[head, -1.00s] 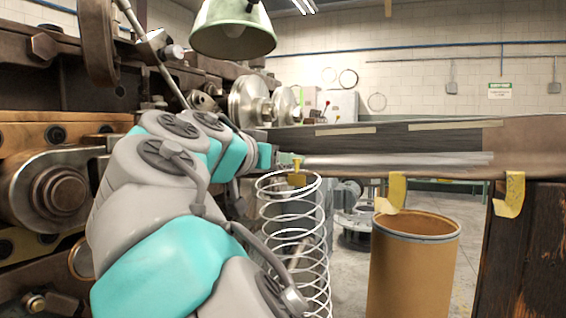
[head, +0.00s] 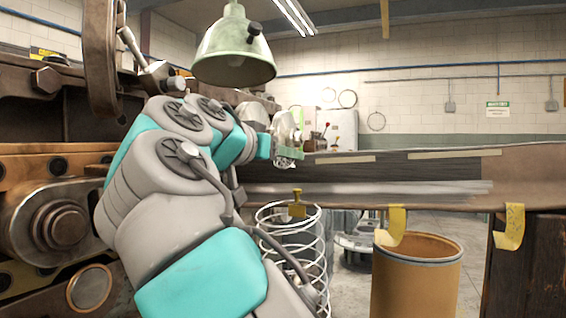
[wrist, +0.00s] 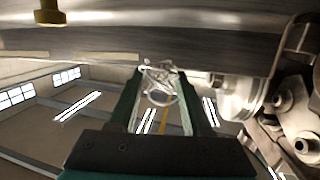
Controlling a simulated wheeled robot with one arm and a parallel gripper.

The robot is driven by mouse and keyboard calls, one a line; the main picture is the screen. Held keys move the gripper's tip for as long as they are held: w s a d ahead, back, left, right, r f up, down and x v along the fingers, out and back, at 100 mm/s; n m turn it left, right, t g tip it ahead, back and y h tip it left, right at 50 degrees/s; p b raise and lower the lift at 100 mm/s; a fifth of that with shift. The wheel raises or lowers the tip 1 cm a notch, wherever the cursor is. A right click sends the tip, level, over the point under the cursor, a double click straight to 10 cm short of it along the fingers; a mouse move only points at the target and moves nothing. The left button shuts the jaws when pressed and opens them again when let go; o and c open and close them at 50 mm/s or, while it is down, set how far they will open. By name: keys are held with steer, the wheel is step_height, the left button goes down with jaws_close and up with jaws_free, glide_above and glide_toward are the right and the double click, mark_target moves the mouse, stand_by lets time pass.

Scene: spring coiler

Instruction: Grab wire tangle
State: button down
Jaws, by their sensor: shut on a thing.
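The wire tangle (wrist: 160,85) is a small bunch of bright, bent wire. In the wrist view it sits between the two fingertips of my gripper (wrist: 158,92), which is shut on it. In the head view my gripper (head: 286,150) is up at the left end of the long metal rail, and the tangle (head: 288,163) shows as a small pale cluster at the fingers. The tangle appears clear of the rail, though the exact gap is hard to judge.
A tall white wire coil (head: 290,235) stands below the rail (head: 420,165). A brown drum (head: 418,280) stands to its right. Yellow tape strips (head: 398,220) hang from the rail edge. A green lamp (head: 234,50) hangs above my arm. Heavy machinery (head: 60,225) fills the left.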

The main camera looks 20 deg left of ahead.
steer(key=shift+s+r, duration=0.2)
steer(key=shift+r, duration=1.4)
steer(key=shift+w+r, duration=0.1)
steer(key=shift+r, duration=0.05)
